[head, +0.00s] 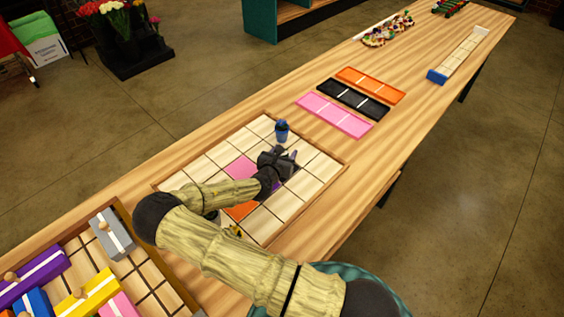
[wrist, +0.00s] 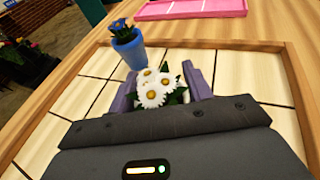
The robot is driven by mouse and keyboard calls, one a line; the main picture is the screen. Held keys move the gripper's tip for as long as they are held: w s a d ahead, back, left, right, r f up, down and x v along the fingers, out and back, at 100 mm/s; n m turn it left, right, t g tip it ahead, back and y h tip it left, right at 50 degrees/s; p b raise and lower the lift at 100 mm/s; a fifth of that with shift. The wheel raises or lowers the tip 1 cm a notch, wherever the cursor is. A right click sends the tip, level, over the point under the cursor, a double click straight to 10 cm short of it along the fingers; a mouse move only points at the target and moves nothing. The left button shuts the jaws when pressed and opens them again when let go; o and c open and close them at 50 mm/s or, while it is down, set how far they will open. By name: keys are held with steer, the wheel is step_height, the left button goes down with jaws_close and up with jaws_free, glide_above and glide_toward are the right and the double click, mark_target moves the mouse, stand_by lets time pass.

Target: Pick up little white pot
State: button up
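A cluster of white daisies with yellow centres and green leaves (wrist: 154,90) shows between my gripper's fingers in the wrist view. The white pot itself is hidden behind the gripper body. My gripper (wrist: 160,88) has its two purple fingers apart, one on each side of the daisies; whether they touch the pot cannot be seen. In the head view my gripper (head: 292,158) is low over the tiled board, and I cannot make out the white pot there.
A blue pot with blue flowers (head: 282,131) stands just beyond my gripper and also shows in the wrist view (wrist: 129,50). The tiled board (head: 329,170) has a raised wooden rim. Pink (head: 335,114), black (head: 352,99) and orange (head: 371,85) trays lie farther along the table.

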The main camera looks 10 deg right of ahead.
steer(key=c, duration=0.6)
steer(key=shift+o, duration=0.2)
steer(key=shift+r, duration=0.1)
step_height(320, 180, up, 10)
steer(key=shift+f+b, duration=0.1)
steer(key=shift+b, duration=0.75)
